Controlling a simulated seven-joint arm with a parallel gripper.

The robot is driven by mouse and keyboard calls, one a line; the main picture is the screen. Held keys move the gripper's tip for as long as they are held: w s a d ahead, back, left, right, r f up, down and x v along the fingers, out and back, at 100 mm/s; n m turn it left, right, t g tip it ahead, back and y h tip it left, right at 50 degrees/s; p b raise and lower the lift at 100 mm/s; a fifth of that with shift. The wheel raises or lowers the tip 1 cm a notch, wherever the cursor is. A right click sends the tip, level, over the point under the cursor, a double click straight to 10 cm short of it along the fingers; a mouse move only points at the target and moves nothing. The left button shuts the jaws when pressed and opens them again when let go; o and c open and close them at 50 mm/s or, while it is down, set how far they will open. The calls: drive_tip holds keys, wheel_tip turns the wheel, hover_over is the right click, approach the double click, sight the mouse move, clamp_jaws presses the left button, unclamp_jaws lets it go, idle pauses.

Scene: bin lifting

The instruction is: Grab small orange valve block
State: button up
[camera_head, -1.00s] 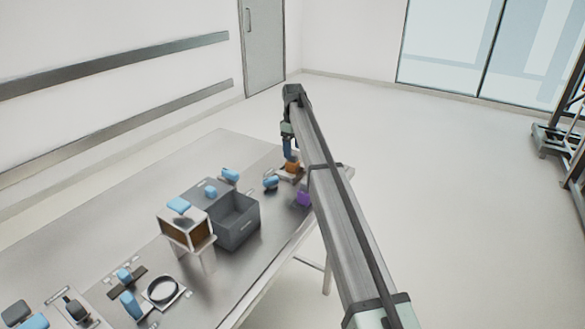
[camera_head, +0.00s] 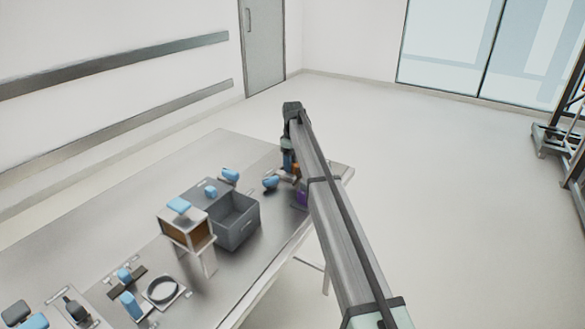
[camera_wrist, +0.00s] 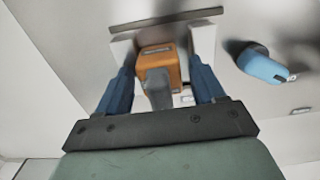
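The small orange valve block (camera_wrist: 159,63) is between the fingers of my gripper (camera_wrist: 160,72) in the wrist view, with a grey part on its near side. The two fingers with blue sides stand to its left and right, and small gaps show between them and the block. My gripper is open around it. In the head view my arm hides most of the block, and only a bit of orange (camera_head: 295,168) shows beside my gripper (camera_head: 288,170) at the table's far right end.
A light-blue part (camera_head: 271,183) lies just left of my gripper; it also shows in the wrist view (camera_wrist: 264,66). A purple block (camera_head: 301,197) is close on the near side. A grey bin (camera_head: 236,232) and a box-like stand (camera_head: 187,233) are farther left on the table (camera_head: 262,268).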

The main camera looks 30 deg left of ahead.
drive_tip(key=c, duration=1.1)
drive_tip(key=shift+o, duration=0.2)
drive_tip(key=shift+r, duration=0.1)
